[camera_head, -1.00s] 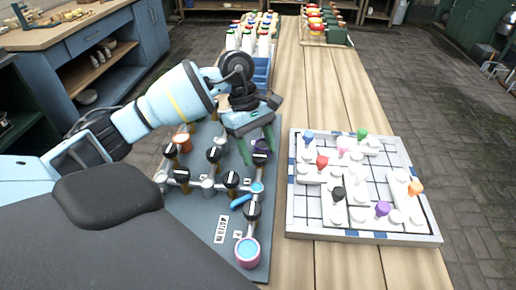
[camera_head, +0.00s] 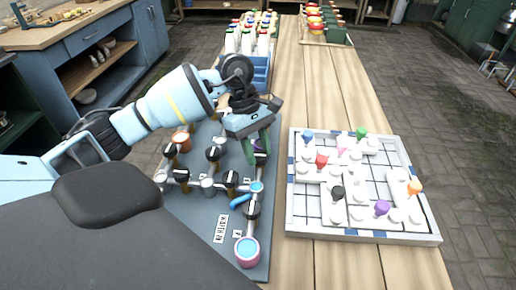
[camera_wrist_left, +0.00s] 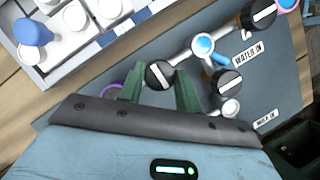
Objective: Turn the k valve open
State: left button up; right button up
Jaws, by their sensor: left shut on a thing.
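A grey-blue panel (camera_head: 203,225) lies on the table with pipes and several black valve knobs, each with a white stripe. My left gripper (camera_head: 262,148) reaches down over the panel's far right part. Its green fingers are around a black knob, which they mostly hide in the head view. In the left wrist view this black knob (camera_wrist_left: 160,74) sits between the fingertips, its white stripe slanted. I cannot read which knob is marked k. Another black knob (camera_head: 252,210) and a blue handle (camera_head: 240,201) stand nearer me. My right gripper is not in view.
A white peg board (camera_head: 350,215) with coloured pegs lies close right of the panel. A blue crate (camera_head: 261,75) with white bottles stands behind. A pink-rimmed cup (camera_head: 247,251) is at the panel's near right corner. Bare tabletop (camera_head: 335,85) shows behind the peg board.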

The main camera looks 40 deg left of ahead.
pick_arm(q)
jog(key=n+t, duration=0.1)
jog(key=n, duration=0.2)
jog(key=n+t+p, duration=0.1)
jog(key=n, duration=0.2)
jog(key=shift+s+r, duration=0.15)
jog(key=shift+s, duration=0.05)
jog(key=n+t, duration=0.1)
jog(key=n, duration=0.1)
jog(key=n+t+y+p, duration=0.1)
jog(key=n, duration=0.2)
jog(key=shift+s+d, duration=0.1)
jog(key=n+t+y+p, duration=0.1)
jog(key=n, duration=0.2)
jog(key=shift+d+n+y+p, duration=0.1)
jog(key=shift+n+y+p, duration=0.5)
jog(key=shift+n, duration=1.2)
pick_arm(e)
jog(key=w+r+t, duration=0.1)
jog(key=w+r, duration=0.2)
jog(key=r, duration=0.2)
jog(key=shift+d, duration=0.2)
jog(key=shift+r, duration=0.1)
pick_arm(q)
jog(key=o, duration=1)
jog(key=shift+s, duration=0.1)
